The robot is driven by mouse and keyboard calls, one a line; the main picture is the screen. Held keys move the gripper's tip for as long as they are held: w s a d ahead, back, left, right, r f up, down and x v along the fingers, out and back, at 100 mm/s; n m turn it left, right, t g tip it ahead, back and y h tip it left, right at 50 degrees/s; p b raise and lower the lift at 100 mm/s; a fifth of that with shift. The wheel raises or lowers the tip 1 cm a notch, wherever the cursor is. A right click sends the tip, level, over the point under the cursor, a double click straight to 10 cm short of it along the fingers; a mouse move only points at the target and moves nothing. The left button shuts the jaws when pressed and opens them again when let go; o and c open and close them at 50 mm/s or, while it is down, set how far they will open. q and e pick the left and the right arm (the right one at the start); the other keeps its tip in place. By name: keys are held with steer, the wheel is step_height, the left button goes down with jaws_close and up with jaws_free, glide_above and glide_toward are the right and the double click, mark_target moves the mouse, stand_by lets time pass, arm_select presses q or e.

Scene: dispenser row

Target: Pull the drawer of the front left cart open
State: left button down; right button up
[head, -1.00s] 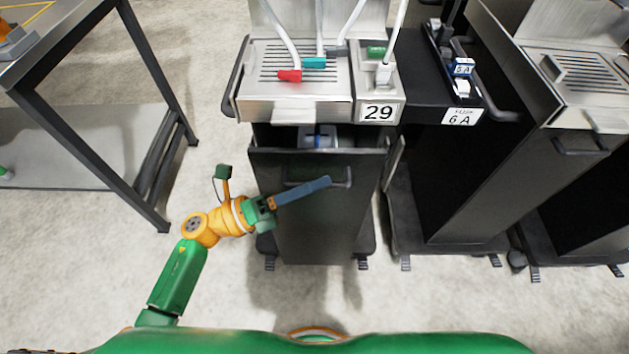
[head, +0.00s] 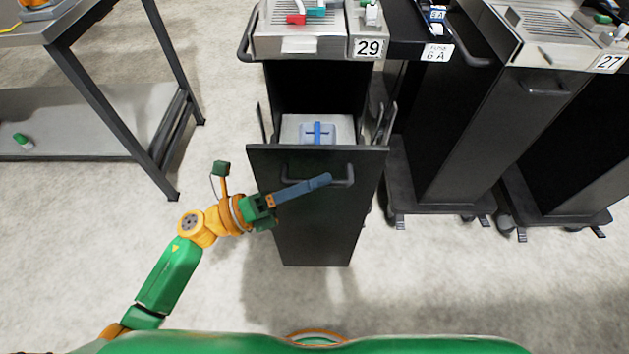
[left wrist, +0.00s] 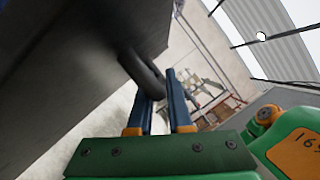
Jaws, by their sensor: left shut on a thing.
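The front left cart is dark with a metal top (head: 300,35) and a "29" label. Its drawer (head: 315,225) stands out from the body with a clear gap behind the front panel. Inside lies a light tray or box with a blue part (head: 318,132). My left gripper (head: 322,182) is at the dark bar handle (head: 350,174) on the drawer front, its blue fingers shut on it. In the left wrist view the handle (left wrist: 146,76) runs to the blue fingers (left wrist: 160,105). My right gripper is not in view.
A second dark cart (head: 450,130) labelled "6 A" stands close on the right, with another labelled "27" beyond it. A grey-framed table (head: 110,110) with a lower shelf stands at the left. The floor before the drawer is clear.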

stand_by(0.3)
arm_select(q)
steer(key=c, duration=0.8)
jaws_free()
steer(key=shift+c, duration=0.2)
steer(key=shift+s+a+f, duration=0.1)
steer(key=shift+a+f, duration=0.1)
steer(key=shift+a, duration=0.1)
steer(key=b+v, duration=0.2)
steer(key=v, duration=0.4)
steer(key=shift+a, duration=0.2)
steer(key=shift+s, duration=0.15)
